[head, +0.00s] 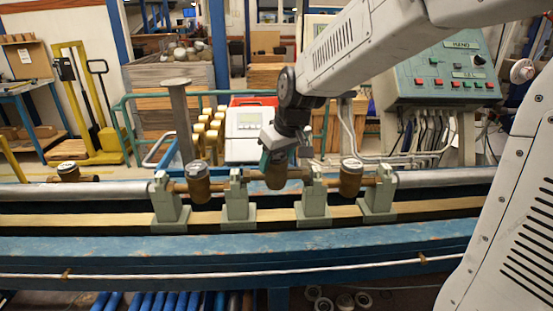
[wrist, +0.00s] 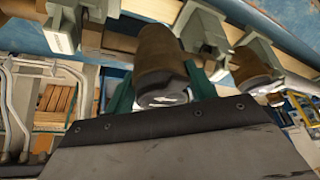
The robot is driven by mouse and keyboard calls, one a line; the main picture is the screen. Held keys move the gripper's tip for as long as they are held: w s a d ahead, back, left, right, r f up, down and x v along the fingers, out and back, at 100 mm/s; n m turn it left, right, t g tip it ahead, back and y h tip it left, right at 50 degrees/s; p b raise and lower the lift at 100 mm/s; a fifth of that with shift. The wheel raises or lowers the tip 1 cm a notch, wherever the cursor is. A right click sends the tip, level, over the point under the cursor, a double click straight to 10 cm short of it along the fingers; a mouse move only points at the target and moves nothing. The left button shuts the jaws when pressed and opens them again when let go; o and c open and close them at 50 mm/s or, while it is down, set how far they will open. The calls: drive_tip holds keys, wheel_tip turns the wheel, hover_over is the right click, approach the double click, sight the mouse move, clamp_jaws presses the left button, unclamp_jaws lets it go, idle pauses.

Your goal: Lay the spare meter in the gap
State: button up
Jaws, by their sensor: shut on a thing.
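The spare meter, a brown cylinder with a dark and pale end face, is held in my gripper (head: 274,160). In the head view the meter (head: 276,177) is at the gap between the two middle grey-green supports, the left one (head: 237,202) and the right one (head: 314,202). In the wrist view the meter (wrist: 158,55) lies between the green fingers of my gripper (wrist: 162,92), which are shut on it. The supports' clamps stand on either side of it. I cannot tell whether it rests on them or is held just above. My gripper hides its top in the head view.
Brown meters sit in line to the left (head: 197,184) and right (head: 350,178). The blue bench (head: 240,250) runs across the front. Behind are a white-faced device (head: 244,135), several brass cylinders (head: 214,130) and a control panel (head: 445,75).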

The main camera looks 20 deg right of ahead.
drive_tip(key=shift+f, duration=1.3)
drive_tip(key=shift+f, duration=0.35)
idle(0.4)
drive_tip(key=o, duration=1.6)
drive_tip(key=shift+r, duration=4.5)
